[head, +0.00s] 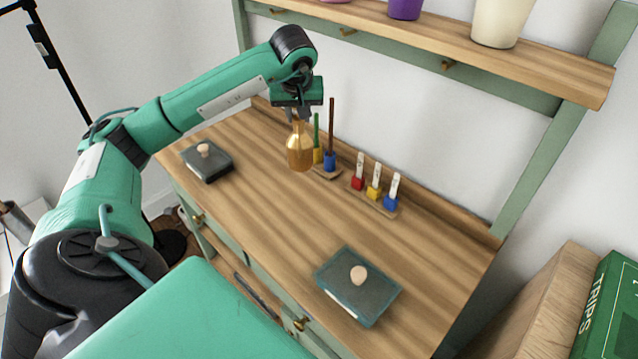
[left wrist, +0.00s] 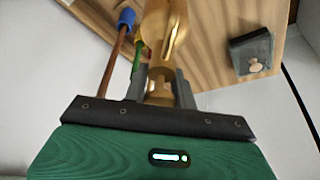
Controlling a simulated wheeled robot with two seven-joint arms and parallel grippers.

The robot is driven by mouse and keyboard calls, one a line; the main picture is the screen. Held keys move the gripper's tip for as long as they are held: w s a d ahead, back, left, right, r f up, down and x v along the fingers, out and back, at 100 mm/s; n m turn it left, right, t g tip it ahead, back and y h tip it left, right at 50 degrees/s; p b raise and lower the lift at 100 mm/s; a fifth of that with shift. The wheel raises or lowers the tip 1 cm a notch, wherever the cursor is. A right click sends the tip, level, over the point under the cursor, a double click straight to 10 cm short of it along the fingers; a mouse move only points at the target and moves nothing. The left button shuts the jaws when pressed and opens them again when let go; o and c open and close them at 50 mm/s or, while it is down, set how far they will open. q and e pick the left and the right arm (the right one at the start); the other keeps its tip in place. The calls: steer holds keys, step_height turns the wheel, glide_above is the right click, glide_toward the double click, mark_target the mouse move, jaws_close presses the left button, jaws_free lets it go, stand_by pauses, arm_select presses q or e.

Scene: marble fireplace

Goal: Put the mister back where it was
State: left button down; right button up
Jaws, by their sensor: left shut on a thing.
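The mister is an amber, round-bodied bottle (head: 300,153), upright in the head view. My left gripper (head: 298,115) is shut on its neck from above. In the left wrist view the mister (left wrist: 163,30) shows golden between the fingers (left wrist: 160,88). It is over the back left of the wooden bench top (head: 240,180); I cannot tell whether its base touches the wood. Just right of it, a small stand holds a green stick in a yellow block (head: 318,155) and a brown stick in a blue block (head: 330,160). My right gripper is not in view.
A rack with red, yellow and blue blocks and white labels (head: 374,192) stands to the right. Dark lidded boxes sit at the left (head: 206,162) and front right (head: 358,286). A shelf with pots (head: 500,22) hangs above. The bench's middle is clear.

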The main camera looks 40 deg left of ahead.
arm_select(q)
steer(key=shift+w+d+f, duration=0.1)
steer(key=shift+f, duration=0.25)
step_height(320, 180, down, 5)
steer(key=shift+r, duration=0.1)
steer(key=shift+f, duration=0.45)
step_height(320, 180, down, 3)
steer(key=shift+f+p, duration=0.1)
steer(key=shift+p, duration=0.25)
steer(key=shift+f, duration=0.3)
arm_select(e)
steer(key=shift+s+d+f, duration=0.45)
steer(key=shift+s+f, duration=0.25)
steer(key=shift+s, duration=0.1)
arm_select(q)
steer(key=c, duration=1.2)
jaws_free()
steer(key=shift+f, duration=0.1)
steer(key=shift+o, duration=0.3)
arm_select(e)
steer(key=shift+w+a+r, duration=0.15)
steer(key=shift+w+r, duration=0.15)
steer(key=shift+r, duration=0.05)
